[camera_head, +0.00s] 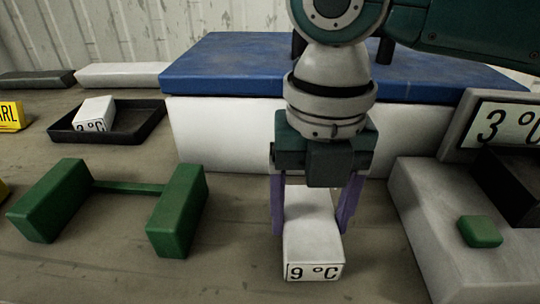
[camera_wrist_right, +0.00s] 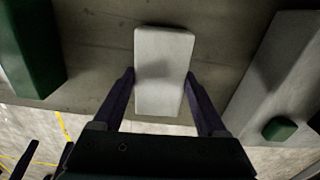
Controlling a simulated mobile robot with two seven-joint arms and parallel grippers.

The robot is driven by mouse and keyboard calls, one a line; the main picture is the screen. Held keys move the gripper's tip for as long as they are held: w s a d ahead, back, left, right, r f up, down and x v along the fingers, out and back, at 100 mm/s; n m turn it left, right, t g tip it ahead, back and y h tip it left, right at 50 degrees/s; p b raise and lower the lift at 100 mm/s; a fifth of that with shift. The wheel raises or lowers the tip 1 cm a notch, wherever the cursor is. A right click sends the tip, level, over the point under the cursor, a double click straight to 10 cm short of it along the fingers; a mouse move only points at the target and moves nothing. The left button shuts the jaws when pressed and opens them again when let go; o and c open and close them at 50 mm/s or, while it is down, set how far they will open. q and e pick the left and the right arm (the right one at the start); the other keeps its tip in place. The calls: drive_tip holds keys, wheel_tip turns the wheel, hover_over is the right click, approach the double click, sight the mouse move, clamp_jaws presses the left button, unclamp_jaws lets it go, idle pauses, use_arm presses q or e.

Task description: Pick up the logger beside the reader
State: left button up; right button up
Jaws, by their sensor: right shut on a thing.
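A white logger (camera_head: 312,240) labelled "9 °C" is on the table, just left of the reader. My right gripper (camera_head: 312,215) comes down from above with its purple fingers on both sides of the logger, shut on it. The logger also shows between the fingers in the right wrist view (camera_wrist_right: 163,75). The grey reader (camera_head: 425,215) stands at the right, with a display (camera_head: 508,124) reading "3 °C" and a green button (camera_head: 480,231). A second white logger (camera_head: 94,114), labelled "3 °C", lies in a black tray at the left.
A green two-block stand (camera_head: 176,215) stands left of my right gripper. The black tray (camera_head: 72,135) is behind it. A white box with a blue lid (camera_head: 230,65) stands close behind the gripper.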

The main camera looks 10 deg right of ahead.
drive_tip(key=c, duration=0.7)
drive_tip(key=shift+o, duration=0.2)
